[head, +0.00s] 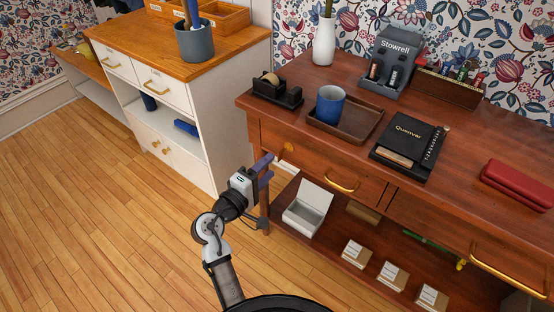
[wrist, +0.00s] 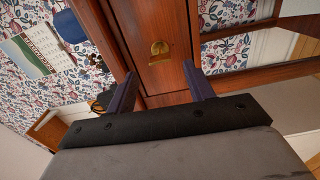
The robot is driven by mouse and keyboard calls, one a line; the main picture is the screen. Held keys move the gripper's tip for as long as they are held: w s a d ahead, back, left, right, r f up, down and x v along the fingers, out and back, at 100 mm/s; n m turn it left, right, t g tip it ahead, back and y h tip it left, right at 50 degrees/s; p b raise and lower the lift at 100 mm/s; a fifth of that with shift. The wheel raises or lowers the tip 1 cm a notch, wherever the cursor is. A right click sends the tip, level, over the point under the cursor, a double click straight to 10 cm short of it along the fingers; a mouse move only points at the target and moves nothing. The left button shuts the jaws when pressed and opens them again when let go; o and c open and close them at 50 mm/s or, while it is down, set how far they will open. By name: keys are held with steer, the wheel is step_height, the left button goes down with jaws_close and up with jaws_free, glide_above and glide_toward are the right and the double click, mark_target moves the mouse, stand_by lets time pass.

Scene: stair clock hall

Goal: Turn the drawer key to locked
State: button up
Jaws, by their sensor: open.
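A small brass key fitting (head: 287,148) sits on the wooden drawer front (head: 312,165), near the left end of the brown desk. The brass piece also shows in the wrist view (wrist: 160,50), ahead of my fingers and roughly centred between them. I cannot clearly make out the key's bow or which way it is turned. My gripper (head: 268,170) is open and empty, just left of and below the brass piece in the head view. Its two dark blue fingers also show in the wrist view (wrist: 160,70), apart from the brass.
A gold drawer handle (head: 342,186) lies to the right of the key. Below, an open white box (head: 303,218) and several small cartons stand on the lower shelf. A white cabinet (head: 230,125) stands to the left. The wooden floor (head: 110,220) at left is clear.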

steer(key=v, duration=0.7)
steer(key=shift+s+a, duration=0.1)
